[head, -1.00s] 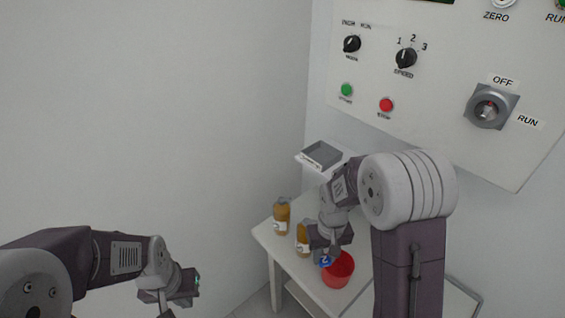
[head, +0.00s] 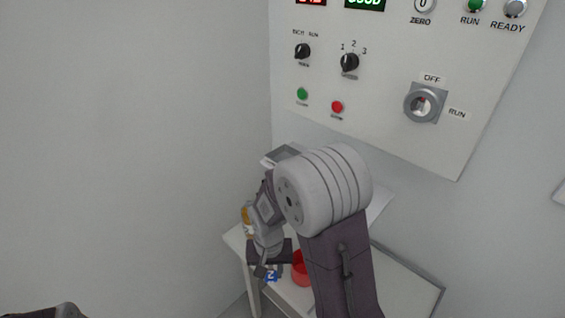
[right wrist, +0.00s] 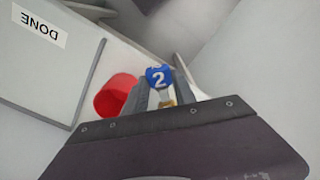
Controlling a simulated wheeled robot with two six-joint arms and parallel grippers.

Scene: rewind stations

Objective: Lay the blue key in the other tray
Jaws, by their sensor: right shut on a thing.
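My right gripper (head: 268,268) is shut on the blue key (head: 272,276), whose blue head bears a white 2. The key also shows between the fingertips in the right wrist view (right wrist: 159,77), with a small brass-coloured part below the head. It hangs just left of a red cup (head: 301,270) in the head view. A grey tray (head: 280,155) at the back is partly hidden by my right arm. A pale tray or board with a DONE label (right wrist: 50,75) lies at the left in the right wrist view. My left gripper is out of view.
The red cup stands on a white table (head: 237,238); it also shows in the right wrist view (right wrist: 115,95). A bottle with amber contents (head: 248,220) is partly hidden behind my right arm. A control panel (head: 385,110) with knobs and a key switch (head: 424,103) hangs above.

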